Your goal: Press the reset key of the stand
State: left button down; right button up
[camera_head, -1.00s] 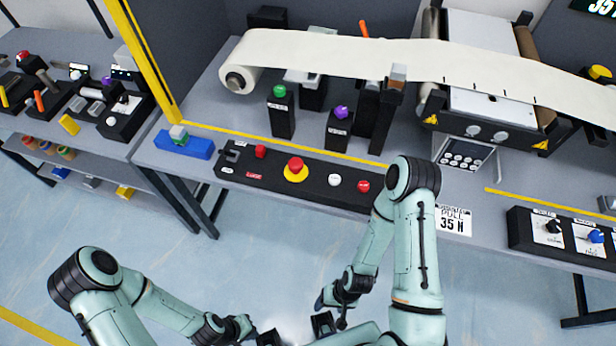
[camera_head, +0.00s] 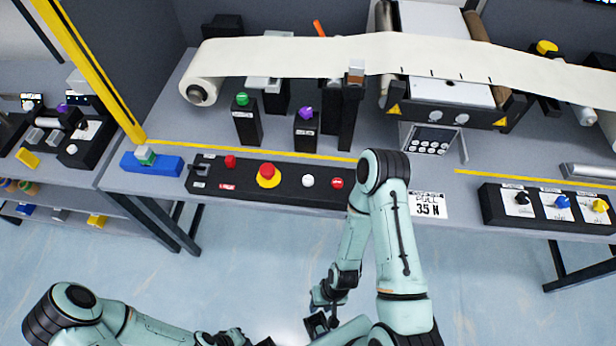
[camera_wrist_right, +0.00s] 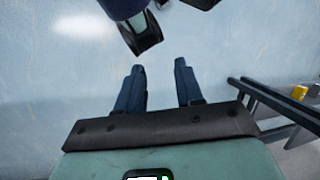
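A long black control panel (camera_head: 240,182) lies along the table's front edge. It carries a small red button (camera_head: 230,161), a red mushroom button on a yellow base (camera_head: 268,175), a white button (camera_head: 308,181) and another red button (camera_head: 337,183). The labels are too small to tell which one is the reset key. My right gripper (camera_head: 318,312) is below and in front of the table edge, away from the panel. In the right wrist view its two fingers (camera_wrist_right: 157,80) are apart with only floor between them. My left gripper (camera_wrist_right: 140,30) is partly in view there; its opening is unclear.
Black posts with a green knob (camera_head: 242,99) and a purple knob (camera_head: 306,113) stand behind the panel. A white web roll (camera_head: 200,90) runs across the back. A knob box (camera_head: 545,208) is at right, a blue block (camera_head: 150,163) at left. Floor in front is clear.

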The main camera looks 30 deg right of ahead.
grip_shut()
dwell(1.4)
